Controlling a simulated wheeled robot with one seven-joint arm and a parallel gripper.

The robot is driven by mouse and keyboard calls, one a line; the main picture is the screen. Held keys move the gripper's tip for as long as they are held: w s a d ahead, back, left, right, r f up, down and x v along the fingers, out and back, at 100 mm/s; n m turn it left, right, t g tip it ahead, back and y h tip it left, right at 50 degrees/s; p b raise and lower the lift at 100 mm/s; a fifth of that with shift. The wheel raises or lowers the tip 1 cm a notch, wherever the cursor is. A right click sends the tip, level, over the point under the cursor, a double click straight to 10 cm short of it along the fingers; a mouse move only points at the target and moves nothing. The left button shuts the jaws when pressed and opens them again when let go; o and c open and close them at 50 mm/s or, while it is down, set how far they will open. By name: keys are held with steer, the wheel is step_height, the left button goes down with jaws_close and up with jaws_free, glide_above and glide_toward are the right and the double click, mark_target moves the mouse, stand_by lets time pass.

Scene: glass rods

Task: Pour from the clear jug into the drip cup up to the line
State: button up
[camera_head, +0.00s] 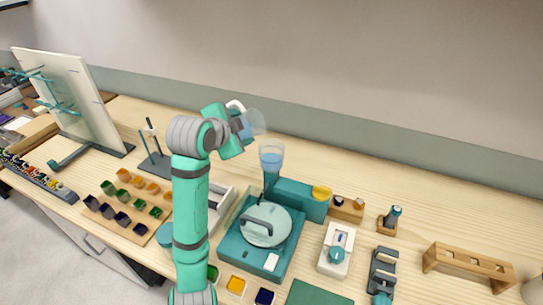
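The clear jug (257,122) is see-through and appears tilted, held up at the end of my arm above the bench. My gripper (240,124) is at the jug's left side and seems to be shut on it; the fingers are mostly hidden by the wrist. The drip cup (271,157) is a clear cup with bluish liquid in it. It stands on a teal support behind the round-lidded teal machine, just below and right of the jug. The line on the cup is too small to make out, and no stream of liquid is clearly visible.
The teal machine (288,264) with a grey round lid (265,225) stands in front of the cup. Colour-pot trays (150,226) lie left. The bench's back right is clear.

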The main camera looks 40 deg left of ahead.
steer(key=shift+w, duration=0.1)
stand_by(0.3)
steer(key=shift+w+r, duration=0.1)
steer(key=shift+s+a+r, duration=0.1)
steer(key=shift+s+a, duration=0.2)
steer(key=shift+s, duration=0.05)
steer(key=shift+w+d, duration=0.25)
steer(key=shift+d, duration=0.15)
steer(key=shift+s+a, duration=0.15)
steer(key=shift+a+r+m+y, duration=0.1)
steer(key=shift+r+m+y, duration=0.05)
steer(key=shift+m+y, duration=0.15)
steer(key=shift+w+d+r, duration=0.15)
steer(key=shift+w+d, duration=0.05)
steer(key=shift+w, duration=0.05)
stand_by(0.6)
